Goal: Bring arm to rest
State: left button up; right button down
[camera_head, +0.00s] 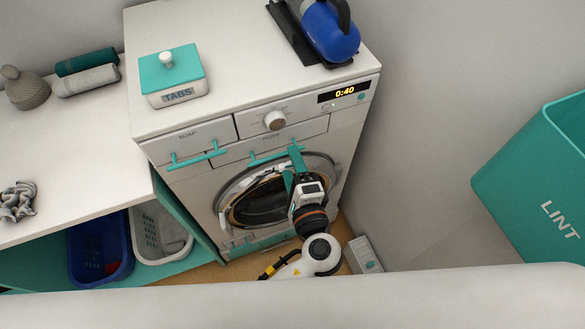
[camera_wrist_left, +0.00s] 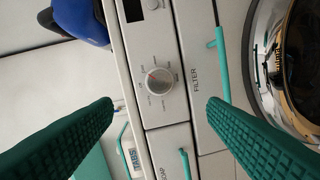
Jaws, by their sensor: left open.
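My left gripper (camera_head: 293,165) is in front of the washing machine (camera_head: 190,215), near its round door and the filter handle. In the left wrist view its two green ridged fingers (camera_wrist_left: 160,130) are wide apart with nothing between them. Beyond them that view shows the control dial (camera_wrist_left: 157,82), the filter handle (camera_wrist_left: 222,62) and part of the door (camera_wrist_left: 285,70). In the head view my left arm (camera_head: 318,250) comes up from the bottom, with its white joint below the gripper. I cannot tell whether a finger touches the machine. My right gripper is not in view.
On the machine stand a TABS box (camera_head: 175,80) and a blue iron-like object (camera_head: 328,35). A counter (camera_head: 70,150) at left holds rolled towels (camera_head: 88,75); baskets (camera_head: 100,250) stand below. A teal LINT bin (camera_head: 530,185) is at right. A pale box (camera_head: 363,255) is on the floor.

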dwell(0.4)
pick_arm(q)
jog(key=s+a+f+n+g+h, duration=0.1)
jog(key=s+a+f+g, duration=0.2)
jog(key=f, duration=0.9)
jog(key=s+a+f+n+g+h+b, duration=0.1)
jog(key=s+a+f+g, duration=0.2)
jog(key=f, duration=0.8)
jog(key=s+a+f+n+g, duration=0.1)
jog(key=s+a+f+g, duration=0.25)
jog(key=f, duration=0.85)
jog(key=s+a+f+n+g, duration=0.2)
jog(key=s+a+f+n, duration=0.2)
jog(key=s, duration=0.4)
jog(key=s+a+f+n+g+h+b, duration=0.1)
jog(key=s+a+f+n+g, duration=0.1)
jog(key=s+a+f+n, duration=0.2)
jog(key=s+a+f+n+g, duration=0.2)
jog(key=s+a+f+n, duration=0.2)
jog(key=s+a+f, duration=0.4)
jog(key=s, duration=0.4)
jog(key=shift+s+a, duration=0.15)
jog(key=shift+a, duration=0.05)
jog(key=shift+f, duration=0.1)
